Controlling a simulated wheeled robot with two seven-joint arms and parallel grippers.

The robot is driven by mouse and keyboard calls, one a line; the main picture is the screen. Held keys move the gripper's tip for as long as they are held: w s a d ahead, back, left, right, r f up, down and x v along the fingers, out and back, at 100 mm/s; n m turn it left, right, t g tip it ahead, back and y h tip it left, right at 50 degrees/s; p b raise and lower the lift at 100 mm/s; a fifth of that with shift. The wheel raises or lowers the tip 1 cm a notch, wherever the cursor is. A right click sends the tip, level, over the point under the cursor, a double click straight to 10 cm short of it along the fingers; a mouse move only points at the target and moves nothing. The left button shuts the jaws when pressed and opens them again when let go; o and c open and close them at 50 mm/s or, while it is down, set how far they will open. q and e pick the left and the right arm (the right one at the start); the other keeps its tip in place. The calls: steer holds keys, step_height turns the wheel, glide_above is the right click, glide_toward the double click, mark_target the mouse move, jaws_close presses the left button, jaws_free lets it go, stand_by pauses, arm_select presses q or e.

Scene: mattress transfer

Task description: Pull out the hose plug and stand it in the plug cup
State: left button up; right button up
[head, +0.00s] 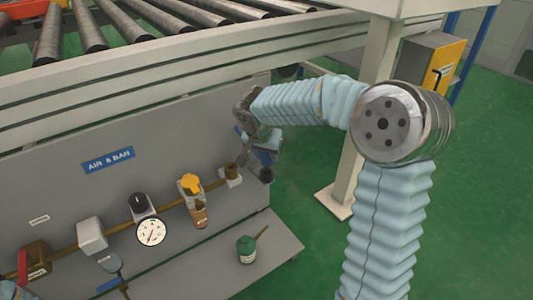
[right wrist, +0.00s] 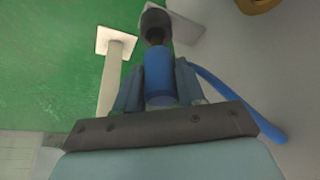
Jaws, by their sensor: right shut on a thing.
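The blue hose plug (right wrist: 160,82) is between the two fingers of my right gripper (right wrist: 158,88) in the right wrist view. My right gripper (head: 260,165) is shut on it beside the panel's right end. A brass-coloured tip runs from the plug to a dark round socket (right wrist: 155,22); whether it is seated inside or only lined up, I cannot tell. In the head view the brown socket (head: 231,170) is at the right end of the brass pipe. A blue hose (right wrist: 235,100) curves away right of the plug. I cannot make out the plug cup.
The grey panel carries a gauge (head: 151,232), a yellow-knobbed regulator (head: 191,186) and a grey box (head: 91,235). A green pot with a brush (head: 246,250) stands on the lower shelf (head: 275,240). A conveyor (head: 150,70) overhangs the panel; its leg (head: 366,110) stands behind my arm.

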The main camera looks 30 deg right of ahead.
steer(key=shift+f+b, duration=0.55)
steer(key=shift+f, duration=0.8)
steer(key=o, duration=1.2)
steer(key=shift+r, duration=0.1)
steer(key=p+v, duration=0.3)
steer(key=v, duration=1)
steer(key=shift+s+a+r, duration=0.1)
steer(key=shift+s+r, duration=0.05)
steer(key=shift+r, duration=0.1)
